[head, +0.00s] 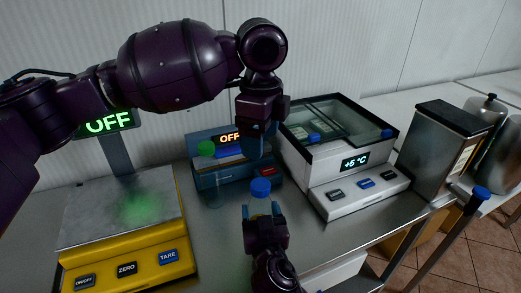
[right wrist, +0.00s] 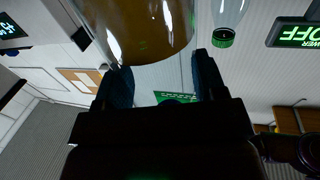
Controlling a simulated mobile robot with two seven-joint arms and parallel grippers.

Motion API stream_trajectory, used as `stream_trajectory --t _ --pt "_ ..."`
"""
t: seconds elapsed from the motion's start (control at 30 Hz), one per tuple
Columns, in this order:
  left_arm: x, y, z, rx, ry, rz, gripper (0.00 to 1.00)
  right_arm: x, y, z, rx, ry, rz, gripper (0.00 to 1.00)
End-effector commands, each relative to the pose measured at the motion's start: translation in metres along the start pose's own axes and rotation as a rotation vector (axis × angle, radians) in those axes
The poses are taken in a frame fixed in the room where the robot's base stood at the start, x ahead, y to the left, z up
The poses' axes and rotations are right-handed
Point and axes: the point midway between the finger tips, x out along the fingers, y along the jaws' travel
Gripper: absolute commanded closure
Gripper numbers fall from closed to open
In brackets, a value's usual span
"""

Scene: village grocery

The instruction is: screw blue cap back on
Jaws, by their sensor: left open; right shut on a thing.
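A blue cap (head: 260,187) sits on top of a bottle (head: 261,206) at the middle of the head view. I cannot tell how tightly it is seated. My right gripper (head: 262,218) is shut on this bottle and holds it upright. In the right wrist view the bottle (right wrist: 145,25) shows as a large glassy body with amber contents, at the fingers; its cap is out of that view. My left gripper (head: 254,142) is open, pointing down, above and apart from the blue cap.
A clear bottle with a green cap (head: 206,149) stands to the left, before a blue device (head: 240,176). A yellow scale (head: 130,262) is at left. A white cooling unit (head: 345,200) and a metal canister (head: 436,145) are at right. Some counter (head: 212,250) is bare.

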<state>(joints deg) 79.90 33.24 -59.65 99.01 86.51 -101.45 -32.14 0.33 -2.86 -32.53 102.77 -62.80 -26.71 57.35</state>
Motion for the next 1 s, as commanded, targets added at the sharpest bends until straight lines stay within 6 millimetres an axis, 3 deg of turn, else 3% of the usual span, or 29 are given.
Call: stream_trajectory --t 0.37,0.4,0.57,0.87,1.0 --pt "-0.004 0.0 0.0 0.0 0.0 0.001 0.27 0.0 0.0 0.0 0.0 0.0 0.0 1.0" --pt "-0.004 0.0 0.0 0.0 0.0 0.001 0.27 0.0 0.0 0.0 0.0 0.0 0.0 0.3" --pt "-0.004 0.0 0.0 0.0 0.0 0.001 0.27 0.0 0.0 0.0 0.0 0.0 0.0 0.06" --pt "-0.004 0.0 0.0 0.0 0.0 0.001 0.27 -0.001 0.0 0.0 0.0 0.0 0.0 0.06" --pt "-0.002 0.0 0.0 0.0 0.0 0.002 0.27 -0.011 0.0 0.001 0.002 -0.001 0.0 0.06"
